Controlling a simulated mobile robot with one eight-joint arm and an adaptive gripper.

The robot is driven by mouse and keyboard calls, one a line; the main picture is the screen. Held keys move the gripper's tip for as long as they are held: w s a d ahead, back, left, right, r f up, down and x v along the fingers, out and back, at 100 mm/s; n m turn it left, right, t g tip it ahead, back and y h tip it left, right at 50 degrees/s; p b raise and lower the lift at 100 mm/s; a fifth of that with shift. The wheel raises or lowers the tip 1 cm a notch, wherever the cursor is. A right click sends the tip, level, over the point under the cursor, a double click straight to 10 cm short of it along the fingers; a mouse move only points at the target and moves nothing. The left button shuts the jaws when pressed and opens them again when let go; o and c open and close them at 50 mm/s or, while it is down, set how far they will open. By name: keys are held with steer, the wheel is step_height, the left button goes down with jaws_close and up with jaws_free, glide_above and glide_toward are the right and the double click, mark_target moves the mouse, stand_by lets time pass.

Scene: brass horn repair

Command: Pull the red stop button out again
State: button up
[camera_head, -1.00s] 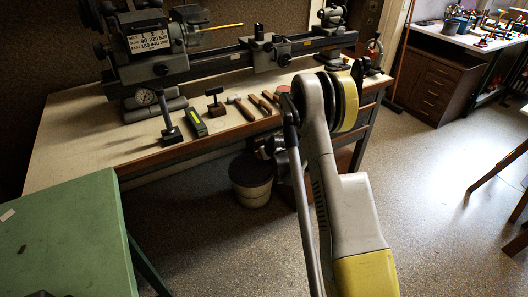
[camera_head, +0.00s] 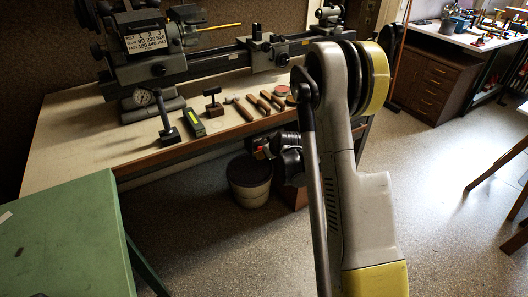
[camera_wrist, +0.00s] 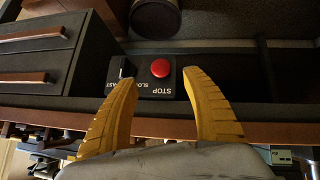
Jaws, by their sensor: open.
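The red stop button (camera_wrist: 160,68) is a round cap on a small black panel (camera_wrist: 150,88). The panel's lettering appears upside down in the wrist view. My gripper (camera_wrist: 160,84) is open, its two yellow fingers pointing toward the panel. The button lies between the fingertips in the picture, with no visible contact. I cannot tell the remaining depth between them, or whether the button is pressed in. In the head view, my dark wrist is at the bench's front edge, and the fingers are not clear there.
A black knob (camera_wrist: 126,68) sits close beside the button, near the left fingertip. Dark drawers (camera_wrist: 35,65) are at the left. The lathe (camera_head: 180,50) stands on the workbench (camera_head: 75,130) with hand tools. A bin (camera_head: 249,180) stands below the bench front.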

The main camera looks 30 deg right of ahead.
steer(key=shift+v, duration=1.7)
steer(key=shift+a, duration=0.1)
steer(key=s+a+r+y, duration=0.1)
steer(key=s+a+r, duration=1.15)
steer(key=r, duration=0.35)
steer(key=s+a+r, duration=0.1)
steer(key=s+a, duration=0.1)
steer(key=s, duration=0.4)
steer(key=s+a+m+g, duration=0.1)
steer(key=s+a, duration=0.2)
steer(key=s, duration=0.3)
steer(key=s+a+r+g, duration=0.1)
steer(key=s+a, duration=0.1)
steer(key=s, duration=0.4)
steer(key=shift+a+r, duration=0.25)
steer(key=shift+r, duration=0.1)
